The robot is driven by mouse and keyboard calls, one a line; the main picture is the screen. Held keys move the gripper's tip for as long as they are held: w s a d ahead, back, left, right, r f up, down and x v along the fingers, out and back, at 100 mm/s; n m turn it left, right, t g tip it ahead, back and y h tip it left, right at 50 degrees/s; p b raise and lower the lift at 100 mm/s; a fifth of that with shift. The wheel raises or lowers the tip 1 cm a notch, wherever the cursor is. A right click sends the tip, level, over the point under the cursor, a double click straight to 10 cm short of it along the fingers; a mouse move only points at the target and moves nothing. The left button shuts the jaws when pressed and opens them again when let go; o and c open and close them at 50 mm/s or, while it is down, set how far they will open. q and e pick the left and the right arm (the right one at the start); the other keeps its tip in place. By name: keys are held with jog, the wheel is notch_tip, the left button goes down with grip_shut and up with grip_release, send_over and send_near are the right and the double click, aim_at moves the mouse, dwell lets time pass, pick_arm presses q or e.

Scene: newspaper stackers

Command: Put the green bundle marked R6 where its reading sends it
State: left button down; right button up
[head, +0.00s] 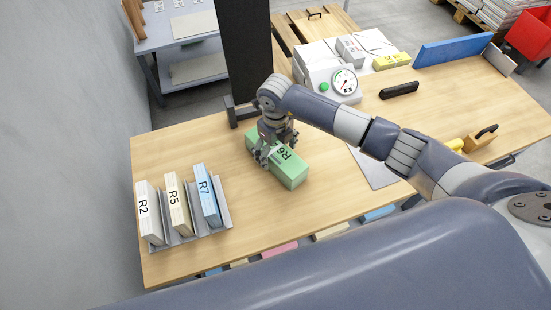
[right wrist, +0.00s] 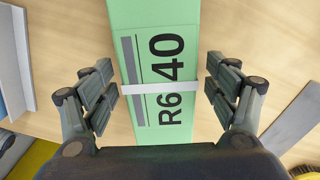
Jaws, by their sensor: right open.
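The green bundle (head: 292,175) marked R6 lies flat on the wooden table. In the right wrist view, the bundle (right wrist: 160,25) has a white band around it and a label reading R6 and 40. My right gripper (head: 266,158) is over the bundle's left end in the head view, pointing down. In the right wrist view, my right gripper (right wrist: 162,84) is open, with a finger on either side of the bundle and visible gaps between. My left gripper is not in view.
A grey rack (head: 222,213) at the table's left holds upright bundles R2 (head: 149,212), R5 (head: 178,203) and R7 (head: 206,195). A white device with a dial (head: 344,82) and a black column (head: 246,50) stand behind. Coloured pieces show below the front edge. Table between rack and bundle is clear.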

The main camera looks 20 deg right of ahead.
jog(key=shift+f, duration=0.7)
jog(key=shift+r, duration=0.1)
jog(key=c, duration=1.8)
jog(key=shift+w+r, duration=0.1)
grip_shut()
jog(key=shift+r, duration=0.15)
